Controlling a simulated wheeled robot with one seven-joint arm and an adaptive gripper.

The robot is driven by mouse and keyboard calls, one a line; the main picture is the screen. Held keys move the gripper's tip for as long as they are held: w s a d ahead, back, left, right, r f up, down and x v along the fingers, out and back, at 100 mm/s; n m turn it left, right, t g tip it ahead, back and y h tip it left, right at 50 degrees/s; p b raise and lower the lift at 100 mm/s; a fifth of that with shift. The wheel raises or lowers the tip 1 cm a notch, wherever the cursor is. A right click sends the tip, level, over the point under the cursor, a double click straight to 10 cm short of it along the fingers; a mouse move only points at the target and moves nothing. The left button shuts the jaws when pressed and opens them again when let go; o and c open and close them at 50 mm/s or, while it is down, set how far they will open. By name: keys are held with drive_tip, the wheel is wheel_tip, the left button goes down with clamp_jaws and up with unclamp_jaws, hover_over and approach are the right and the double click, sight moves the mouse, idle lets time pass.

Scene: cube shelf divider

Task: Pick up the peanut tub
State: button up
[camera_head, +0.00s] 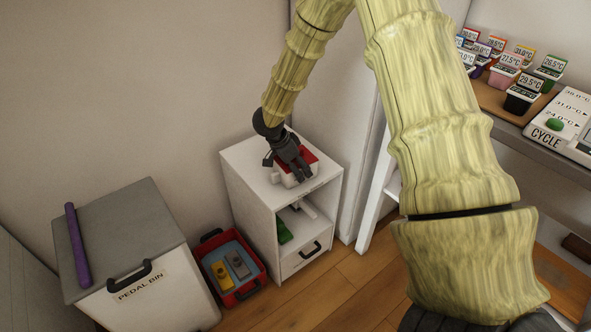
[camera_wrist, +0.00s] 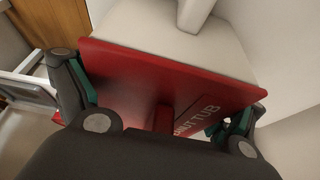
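The peanut tub (camera_head: 309,157) has a red top and a white lower part and stands on a white cabinet. In the wrist view its red surface (camera_wrist: 150,80) fills the middle, with the end of its printed name, "NUT TUB", visible. My gripper (camera_head: 299,178) is over the tub, pointing down. In the wrist view my gripper (camera_wrist: 165,105) has its fingers wide apart, one near each side of the red part. The finger pads are green. Firm contact with the tub does not show. Part of the tub is hidden behind my fingers.
The white cabinet (camera_head: 250,200) has an open shelf holding a green item (camera_head: 284,232). A red crate (camera_head: 248,291) stands on the floor beside it. A pedal bin (camera_head: 160,300) with a purple roll (camera_head: 77,245) is left. Several small tubs stand on a shelf at right.

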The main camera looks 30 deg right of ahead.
drive_tip(key=shift+s+f, duration=0.1)
drive_tip(key=shift+f, duration=0.1)
idle(0.4)
drive_tip(key=shift+b, duration=0.45)
drive_tip(key=shift+r+b, duration=0.1)
drive_tip(key=shift+b, duration=0.2)
drive_tip(key=shift+c, duration=0.7)
wheel_tip(320, 180, up, 4)
drive_tip(key=shift+p, duration=0.95)
drive_tip(key=c, duration=0.4)
drive_tip(key=shift+o, duration=0.2)
drive_tip(key=s+a+r+p, duration=0.1)
drive_tip(key=s+a+p, duration=0.1)
drive_tip(key=s, duration=1.3)
drive_tip(key=shift+s+a+r, duration=0.25)
drive_tip(key=shift+a, duration=0.3)
